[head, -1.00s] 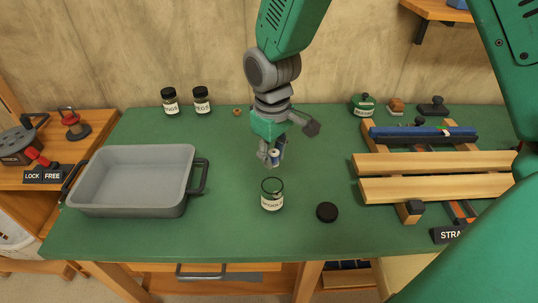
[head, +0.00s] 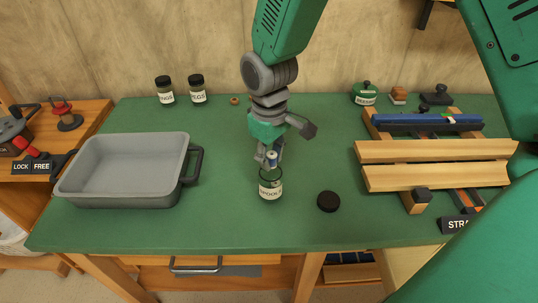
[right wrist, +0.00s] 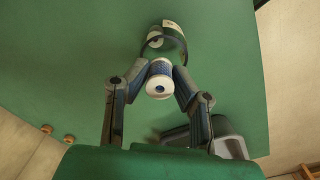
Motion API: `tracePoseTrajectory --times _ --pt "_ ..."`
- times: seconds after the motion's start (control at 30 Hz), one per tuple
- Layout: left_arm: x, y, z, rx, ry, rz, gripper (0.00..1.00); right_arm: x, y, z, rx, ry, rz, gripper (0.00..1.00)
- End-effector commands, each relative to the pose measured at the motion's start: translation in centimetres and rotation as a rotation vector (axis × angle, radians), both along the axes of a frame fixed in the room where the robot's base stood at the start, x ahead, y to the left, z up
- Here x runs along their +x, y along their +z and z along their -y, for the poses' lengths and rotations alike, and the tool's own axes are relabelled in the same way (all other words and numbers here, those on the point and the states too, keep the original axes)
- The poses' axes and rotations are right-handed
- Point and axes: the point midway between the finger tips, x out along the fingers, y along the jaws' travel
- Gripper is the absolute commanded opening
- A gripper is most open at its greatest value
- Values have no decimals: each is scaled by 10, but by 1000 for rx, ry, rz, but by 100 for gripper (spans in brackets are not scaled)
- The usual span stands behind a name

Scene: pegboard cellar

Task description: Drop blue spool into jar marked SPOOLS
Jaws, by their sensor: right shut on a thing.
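My right gripper (head: 269,156) comes down from the top of the head view. It is shut on the blue spool (head: 272,160), which has white ends. In the right wrist view the spool (right wrist: 159,78) sits between the two fingertips (right wrist: 158,71), one white end facing the camera. The open glass jar marked SPOOLS (head: 270,190) stands upright on the bench just below the spool. In the right wrist view the jar (right wrist: 170,38) lies beyond the spool, its rim partly hidden by it. The spool appears at the jar's mouth; I cannot tell whether it is inside the rim. My left gripper is out of view.
A black lid (head: 328,201) lies right of the jar on the green bench (head: 240,222). A grey pan (head: 85,188) stands at left. Two lidded jars (head: 197,91) stand at the back. Wooden boards (head: 430,150) and a blue bar (head: 425,121) fill the right side.

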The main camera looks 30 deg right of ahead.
Motion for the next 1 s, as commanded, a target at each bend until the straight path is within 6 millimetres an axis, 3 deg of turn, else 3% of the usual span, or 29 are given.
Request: tracePoseTrajectory --times 0.93,1.0 --pt "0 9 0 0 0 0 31 0 0 -4 0 0 0 9" --pt "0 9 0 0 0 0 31 -1 0 -4 0 0 0 38"
